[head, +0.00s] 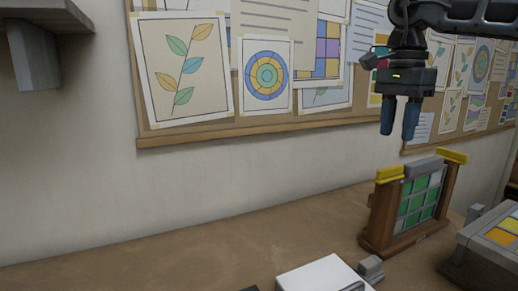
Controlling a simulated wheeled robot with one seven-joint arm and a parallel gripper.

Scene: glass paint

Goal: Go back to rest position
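My gripper (400,118) hangs in the upper right of the head view, fingers pointing down. Its two blue fingers are a small gap apart, with nothing visible between them. It appears above and behind or over the wooden frame (376,228), clear of it in the picture. The frame stands upright on the brown table (205,252) and holds a panel of green glass squares (417,203) with a pale one at the top corner. Yellow and grey bars lie along its top.
A white block (318,274) and a small grey piece (371,268) sit at the front edge. A grey box with orange and yellow squares (500,236) is at the right. Pinboards with drawings (180,65) hang on the wall. The left table is clear.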

